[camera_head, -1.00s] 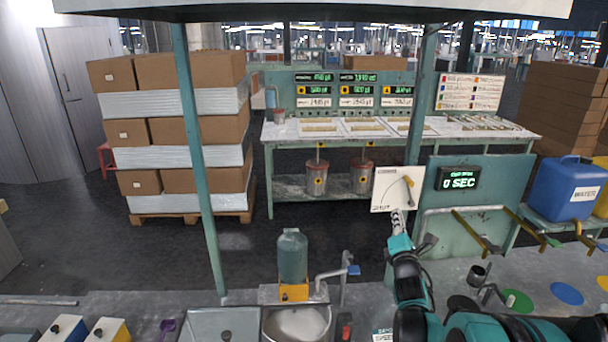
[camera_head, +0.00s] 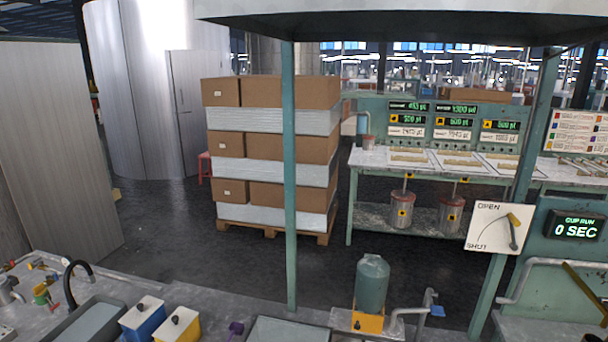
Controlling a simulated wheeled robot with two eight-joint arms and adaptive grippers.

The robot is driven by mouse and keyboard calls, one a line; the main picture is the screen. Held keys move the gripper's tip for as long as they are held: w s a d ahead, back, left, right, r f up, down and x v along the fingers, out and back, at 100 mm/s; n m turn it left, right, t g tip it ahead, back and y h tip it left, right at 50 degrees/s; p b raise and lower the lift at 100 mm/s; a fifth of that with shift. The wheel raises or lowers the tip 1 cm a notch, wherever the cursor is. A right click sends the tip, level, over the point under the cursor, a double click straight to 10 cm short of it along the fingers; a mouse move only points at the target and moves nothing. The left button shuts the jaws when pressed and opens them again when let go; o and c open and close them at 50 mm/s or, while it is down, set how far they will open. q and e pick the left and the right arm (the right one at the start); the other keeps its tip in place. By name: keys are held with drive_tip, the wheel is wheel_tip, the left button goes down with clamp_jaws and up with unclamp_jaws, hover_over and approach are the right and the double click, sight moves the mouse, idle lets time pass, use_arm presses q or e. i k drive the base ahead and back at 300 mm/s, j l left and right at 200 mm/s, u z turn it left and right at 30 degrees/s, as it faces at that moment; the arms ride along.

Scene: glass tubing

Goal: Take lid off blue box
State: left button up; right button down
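The blue box (camera_head: 150,324) stands on the near counter at the lower left of the head view. Its white lid (camera_head: 137,314) with a dark knob is on top of it. A yellow box (camera_head: 188,329) with a similar white lid and dark knob stands close at its right. The bottom edge of the picture cuts off part of both boxes. Neither of my grippers is in view.
A grey sink basin (camera_head: 88,318) with a black tap (camera_head: 75,275) is left of the blue box. A green post (camera_head: 290,190) rises behind the counter. A green bottle (camera_head: 372,283) stands further right.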

sight(141, 313)
drive_tip(key=u, duration=1.25)
drive_tip(key=z, duration=0.2)
drive_tip(key=i+j+z, duration=0.25)
drive_tip(key=z, duration=0.15)
drive_tip(key=i+j+z, duration=0.15)
drive_tip(key=j+z, duration=0.25)
drive_tip(key=i+j, duration=0.15)
drive_tip(key=j, duration=0.35)
drive_tip(key=i+j+z, duration=0.1)
drive_tip(key=j, duration=0.4)
drive_tip(key=i+j, duration=0.15)
drive_tip(key=j, duration=0.35)
drive_tip(key=i+j+z, duration=0.1)
drive_tip(key=j, duration=0.4)
drive_tip(key=i+j, duration=0.15)
drive_tip(key=j, duration=0.35)
drive_tip(key=i+j+z, duration=0.1)
drive_tip(key=j, duration=0.4)
